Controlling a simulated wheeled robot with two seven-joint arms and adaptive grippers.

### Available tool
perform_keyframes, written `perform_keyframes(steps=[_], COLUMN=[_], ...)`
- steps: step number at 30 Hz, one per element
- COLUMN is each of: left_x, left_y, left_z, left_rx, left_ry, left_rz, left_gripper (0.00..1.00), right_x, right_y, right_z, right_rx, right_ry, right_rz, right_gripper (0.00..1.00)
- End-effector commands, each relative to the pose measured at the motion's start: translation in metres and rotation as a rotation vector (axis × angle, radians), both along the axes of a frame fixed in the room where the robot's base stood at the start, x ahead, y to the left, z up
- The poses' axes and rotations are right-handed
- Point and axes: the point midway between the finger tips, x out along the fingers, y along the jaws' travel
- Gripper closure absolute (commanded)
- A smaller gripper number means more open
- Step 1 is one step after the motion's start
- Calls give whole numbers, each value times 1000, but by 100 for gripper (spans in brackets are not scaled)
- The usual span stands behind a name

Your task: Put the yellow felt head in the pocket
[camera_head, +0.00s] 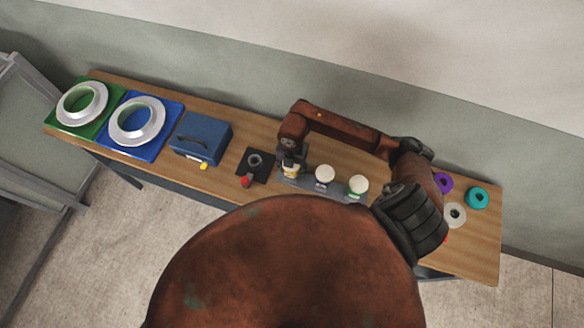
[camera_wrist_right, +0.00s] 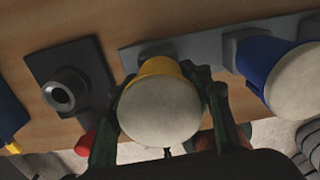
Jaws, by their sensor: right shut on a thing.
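The yellow felt head (camera_wrist_right: 160,108), with a yellow collar and a round cream felt face, is between the fingers of my right gripper (camera_wrist_right: 162,98), which is shut on it. In the head view the yellow head (camera_head: 290,173) is at the left end of a grey rack (camera_head: 311,184), under my right gripper (camera_head: 291,165). I cannot tell whether it is seated or slightly lifted. A black plate with a round, hollow socket (camera_head: 254,161) lies just left of the rack. Which opening is the pocket is not clear. My left gripper is not in view.
A blue-collared head (camera_wrist_right: 268,62) and a green-collared head (camera_head: 357,186) stand on the rack. A red knob (camera_head: 245,181) is by the black plate. Left are a blue box (camera_head: 201,138) and two white rings on blue and green boards. Several coloured rings lie right.

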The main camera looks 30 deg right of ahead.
Motion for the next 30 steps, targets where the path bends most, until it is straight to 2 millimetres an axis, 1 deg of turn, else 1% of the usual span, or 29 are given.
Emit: perform_keyframes(steps=[2,3,11,19,21,23,26,30], left_x=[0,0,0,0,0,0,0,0], left_y=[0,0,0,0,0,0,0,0], left_z=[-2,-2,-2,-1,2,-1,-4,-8], left_rx=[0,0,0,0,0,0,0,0], left_ry=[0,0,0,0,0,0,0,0], left_rz=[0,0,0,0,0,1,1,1], left_gripper=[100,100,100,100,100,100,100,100], right_x=[0,0,0,0,0,1,1,1], right_y=[0,0,0,0,0,0,0,-1], right_z=[-3,-3,-2,-1,2,7,22,52], right_rx=[0,0,0,0,0,1,0,-2], right_ry=[0,0,0,0,0,-2,-4,-6], right_rz=[0,0,0,0,0,0,2,3], right_gripper=[89,54,36,36,36,36,36,36])
